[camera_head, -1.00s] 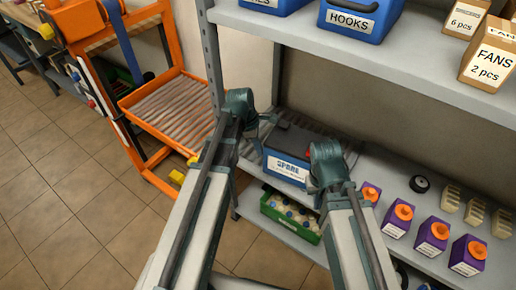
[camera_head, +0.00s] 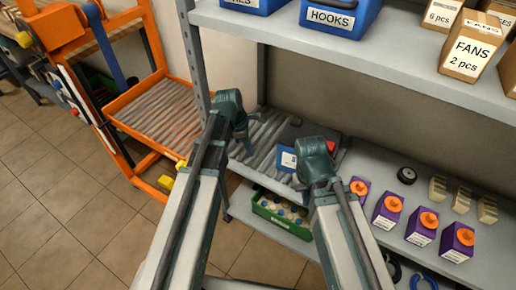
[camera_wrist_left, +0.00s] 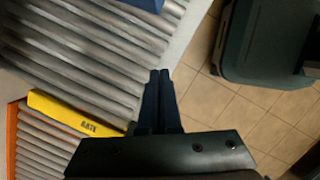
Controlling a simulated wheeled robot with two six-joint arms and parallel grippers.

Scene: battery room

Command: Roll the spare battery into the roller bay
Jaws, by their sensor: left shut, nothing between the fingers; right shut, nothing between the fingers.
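The spare battery (camera_head: 288,158), blue with a dark top, a white label and a red terminal, sits on the grey rollers (camera_head: 262,132) of the lower shelf. My right gripper (camera_head: 303,180) is shut and hides much of its front; I cannot tell whether they touch. My left gripper (camera_head: 247,148) is shut and empty over the rollers, left of the battery and apart from it. In the left wrist view its closed fingertips (camera_wrist_left: 160,78) are at the roller edge, and a blue battery corner (camera_wrist_left: 140,4) shows at the top. The orange-framed roller bay (camera_head: 119,104) stands to the left.
A yellow gate bar (camera_wrist_left: 75,112) lies between the shelf rollers and the bay. The shelf post (camera_head: 196,70) stands between them in the head view. A green crate (camera_head: 282,222) is below. Purple boxes (camera_head: 388,210) stand to the right. The upper shelf (camera_head: 400,70) overhangs.

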